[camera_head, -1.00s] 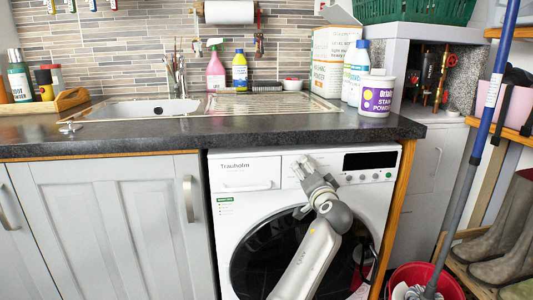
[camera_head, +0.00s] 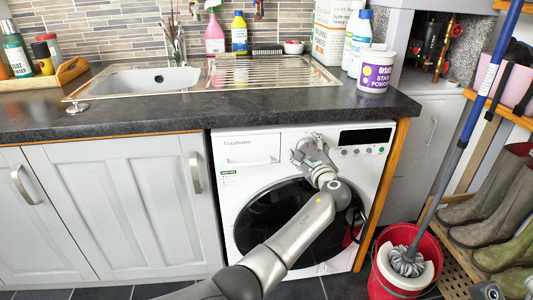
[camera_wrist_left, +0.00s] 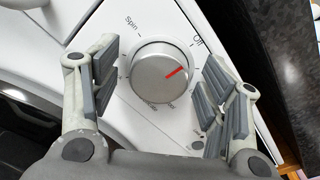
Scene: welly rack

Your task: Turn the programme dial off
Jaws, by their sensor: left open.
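The programme dial (camera_wrist_left: 160,75) is a round silver knob on the white panel of the washing machine (camera_head: 228,205). In the left wrist view its red mark points right and slightly up, below the printed "Off" label (camera_wrist_left: 197,41). "Spin" is printed at its upper left. My left gripper (camera_head: 312,146) is at the machine's panel and hides the dial in the head view. In the left wrist view it is open, with one finger on each side of the dial. Gaps show between fingers and knob. A small grey part at the lower right edge may belong to my right gripper (camera_head: 488,291).
The dark worktop (camera_head: 300,112) overhangs just above the panel. A red bucket (camera_head: 430,250) with a mop stands right of the machine, beside a rack of wellies (camera_head: 497,205). Cupboard doors (camera_head: 130,200) are on the left.

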